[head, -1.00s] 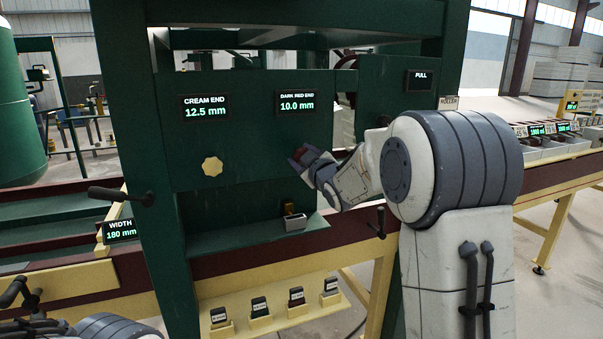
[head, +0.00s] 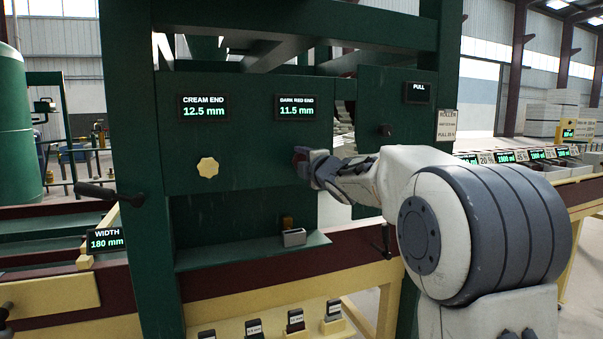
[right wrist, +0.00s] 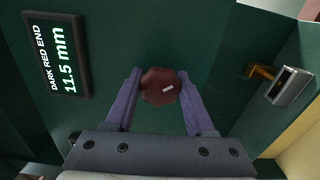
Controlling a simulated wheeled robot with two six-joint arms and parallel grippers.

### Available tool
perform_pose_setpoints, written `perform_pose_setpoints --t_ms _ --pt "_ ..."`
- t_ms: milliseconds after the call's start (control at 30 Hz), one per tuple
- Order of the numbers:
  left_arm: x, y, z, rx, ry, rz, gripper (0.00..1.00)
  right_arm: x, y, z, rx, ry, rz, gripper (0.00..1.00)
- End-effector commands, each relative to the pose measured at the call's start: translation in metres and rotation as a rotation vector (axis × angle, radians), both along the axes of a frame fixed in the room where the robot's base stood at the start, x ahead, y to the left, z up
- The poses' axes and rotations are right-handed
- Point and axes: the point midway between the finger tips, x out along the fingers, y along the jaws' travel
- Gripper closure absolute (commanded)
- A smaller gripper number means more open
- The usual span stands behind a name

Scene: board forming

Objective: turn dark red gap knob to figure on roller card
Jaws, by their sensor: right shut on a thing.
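The dark red gap knob (right wrist: 160,87) is on the green panel, with a pale mark on its face, seen in the right wrist view. My right gripper (right wrist: 160,92) is shut on it, one finger on each side. In the head view my right gripper (head: 306,165) hides most of the knob. The dark red end display (head: 297,108) above it reads 11.5 mm. It also shows in the right wrist view (right wrist: 55,60). The roller card (head: 447,125) hangs on the right post; its small figures are too blurred to read surely. My left gripper is not in view.
The cream knob (head: 208,167) is left of my gripper, under the cream end display (head: 203,107) reading 12.5 mm. A ledge with a small metal block (head: 294,237) lies below. A pull knob (head: 385,130) is to the right. The width display (head: 105,239) reads 180 mm.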

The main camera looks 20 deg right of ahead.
Motion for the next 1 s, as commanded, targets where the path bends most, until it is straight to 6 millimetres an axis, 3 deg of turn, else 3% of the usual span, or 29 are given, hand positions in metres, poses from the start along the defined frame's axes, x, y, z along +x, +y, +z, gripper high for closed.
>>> perform_pose_setpoints --t_ms 500,1000 --pt "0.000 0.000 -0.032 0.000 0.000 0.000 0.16 0.000 0.002 -0.002 -0.465 -0.016 0.004 1.00" --pt "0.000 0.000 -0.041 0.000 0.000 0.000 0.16 0.000 0.002 -0.001 -0.691 -0.024 0.006 1.00"
